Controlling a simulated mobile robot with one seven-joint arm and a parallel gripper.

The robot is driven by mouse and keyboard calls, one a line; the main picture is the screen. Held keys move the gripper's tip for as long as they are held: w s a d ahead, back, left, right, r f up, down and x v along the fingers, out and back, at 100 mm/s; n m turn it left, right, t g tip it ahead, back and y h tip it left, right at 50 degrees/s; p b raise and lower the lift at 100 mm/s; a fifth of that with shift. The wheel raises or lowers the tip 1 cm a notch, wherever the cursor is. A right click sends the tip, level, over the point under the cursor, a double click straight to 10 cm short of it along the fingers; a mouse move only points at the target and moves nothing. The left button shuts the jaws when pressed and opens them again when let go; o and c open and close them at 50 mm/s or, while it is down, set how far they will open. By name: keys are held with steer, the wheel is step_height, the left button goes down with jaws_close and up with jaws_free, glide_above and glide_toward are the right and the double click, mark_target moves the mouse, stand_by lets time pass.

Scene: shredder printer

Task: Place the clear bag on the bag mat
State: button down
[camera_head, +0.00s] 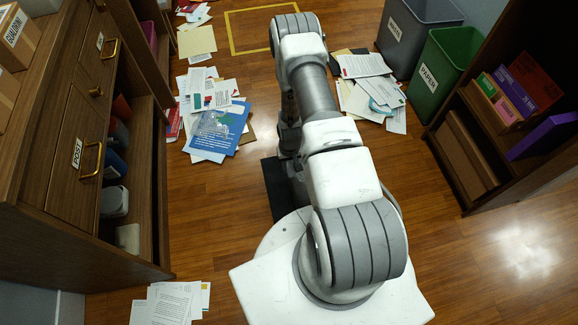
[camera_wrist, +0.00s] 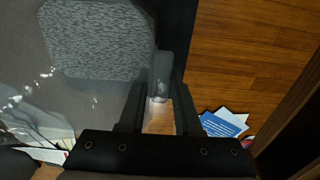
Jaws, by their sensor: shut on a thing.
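The clear bag (camera_wrist: 95,100) fills the left half of the wrist view as a thin see-through sheet with bright glints. My gripper (camera_wrist: 160,92) is shut on a gathered edge of it, and the bag spreads to the left of the fingers. Behind the bag is a grey speckled surface with a black border (camera_wrist: 178,30). A flat black panel (camera_head: 280,188) shows beside my arm in the head view. I cannot tell whether either is the bag mat.
Loose papers and a blue leaflet (camera_head: 216,130) lie on the wooden floor. A green paper bin (camera_head: 440,72) and a grey bin (camera_head: 408,40) stand at the upper right. A drawer cabinet (camera_head: 75,150) is at left, a shelf (camera_head: 470,165) at right. Yellow tape (camera_head: 262,50) marks the far floor.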

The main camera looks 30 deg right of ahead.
steer(key=shift+f, duration=0.15)
steer(key=c, duration=0.6)
jaws_free()
